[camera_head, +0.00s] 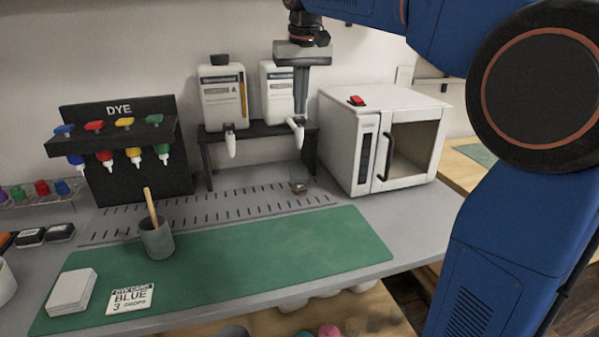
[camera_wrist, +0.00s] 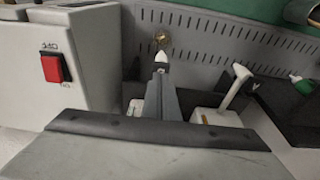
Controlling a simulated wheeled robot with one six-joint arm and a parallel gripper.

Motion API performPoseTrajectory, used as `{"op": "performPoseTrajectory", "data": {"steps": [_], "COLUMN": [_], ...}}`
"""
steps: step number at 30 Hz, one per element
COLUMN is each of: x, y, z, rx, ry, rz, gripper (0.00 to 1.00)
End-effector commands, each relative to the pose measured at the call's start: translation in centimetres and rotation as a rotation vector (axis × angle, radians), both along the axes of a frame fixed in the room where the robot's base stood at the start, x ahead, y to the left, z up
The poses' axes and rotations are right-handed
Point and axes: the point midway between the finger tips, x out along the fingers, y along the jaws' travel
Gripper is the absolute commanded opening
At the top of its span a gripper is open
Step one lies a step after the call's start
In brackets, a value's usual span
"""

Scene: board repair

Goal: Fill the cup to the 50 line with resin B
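Dispenser B (camera_head: 270,95), a white bottle, stands on a black stand and is partly hidden behind my gripper. Its pale tap (camera_head: 297,130) points down at the front; the tap's tip also shows in the wrist view (camera_wrist: 160,57). A small clear cup (camera_head: 299,187) stands on the grey bench below this tap, with a little brownish content at the bottom; the 50 line is too small to see. It shows small beyond the tap in the wrist view (camera_wrist: 162,38). My gripper (camera_head: 301,110) points down at the tap, fingers together, seemingly touching it. No stream is discernible.
Dispenser A (camera_head: 224,95) stands to the left. A white oven (camera_head: 385,140) stands close on the right. A dye rack (camera_head: 120,150), a grey holder with a stick (camera_head: 157,241) and a card reading BLUE 3 DROPS (camera_head: 131,298) are at left. The green mat (camera_head: 270,250) is mostly clear.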

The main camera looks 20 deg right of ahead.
Motion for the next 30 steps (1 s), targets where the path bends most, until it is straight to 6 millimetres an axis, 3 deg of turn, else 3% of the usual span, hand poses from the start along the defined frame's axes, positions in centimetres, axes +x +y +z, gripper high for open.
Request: {"op": "performPoseTrajectory", "data": {"steps": [30], "x": [0.0], "y": [0.0], "z": [-1.7], "rx": [0.000], "ry": [0.001], "rz": [0.000], "gripper": [0.00]}}
